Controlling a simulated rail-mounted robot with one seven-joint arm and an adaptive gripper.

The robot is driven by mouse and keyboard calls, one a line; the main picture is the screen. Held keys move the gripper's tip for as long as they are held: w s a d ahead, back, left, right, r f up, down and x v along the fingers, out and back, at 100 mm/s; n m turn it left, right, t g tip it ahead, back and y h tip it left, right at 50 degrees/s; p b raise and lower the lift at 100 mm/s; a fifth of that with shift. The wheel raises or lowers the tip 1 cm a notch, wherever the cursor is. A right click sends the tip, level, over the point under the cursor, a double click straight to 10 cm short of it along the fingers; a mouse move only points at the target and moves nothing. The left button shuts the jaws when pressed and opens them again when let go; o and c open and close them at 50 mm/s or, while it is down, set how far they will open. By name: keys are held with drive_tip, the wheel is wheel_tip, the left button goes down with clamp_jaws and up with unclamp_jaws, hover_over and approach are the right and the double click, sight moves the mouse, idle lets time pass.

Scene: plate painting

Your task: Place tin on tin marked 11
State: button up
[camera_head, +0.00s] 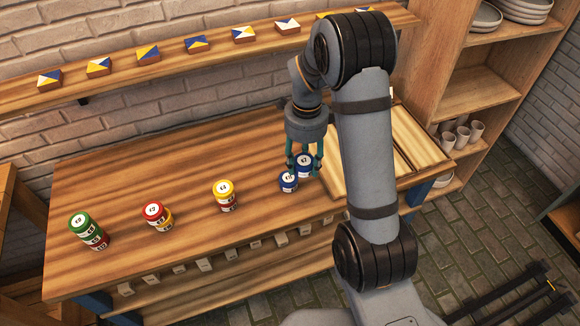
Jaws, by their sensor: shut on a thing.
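My gripper (305,163) is shut on a blue tin (303,170) with a white numbered top, over the right part of the workbench. Another blue tin (288,185) stands just left and in front of it. The numbers on both blue tins are too small to read surely. I cannot tell whether the two blue tins touch, or how far the held one is above the bench. To the left stand a stack with a yellow tin (224,186) on top, a stack with a red tin (153,211) on top, and a stack with a green tin (79,222) on top.
The wooden workbench (120,180) is clear behind the stacks and between them. A paler board (345,186) lies at its right. A wall shelf (120,85) holds several painted tiles. A rack with plates (525,8) and cups (462,137) stands at the right.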

drive_tip(key=p, duration=0.1)
hover_over(289, 178)
wheel_tip(289, 178, down, 3)
drive_tip(key=shift+r, duration=0.1)
wheel_tip(289, 178, down, 4)
drive_tip(key=shift+w+r+p, duration=0.1)
drive_tip(key=shift+p, duration=0.75)
drive_tip(key=shift+f, duration=0.25)
drive_tip(key=shift+f+b, duration=0.2)
drive_tip(key=shift+b, duration=0.1)
drive_tip(key=o, duration=1.3)
drive_tip(key=shift+r, duration=0.1)
drive_tip(key=shift+o, duration=0.3)
drive_tip(key=shift+r, duration=0.1)
wheel_tip(289, 178, up, 12)
drive_tip(key=b, duration=0.1)
drive_tip(key=shift+b, duration=0.4)
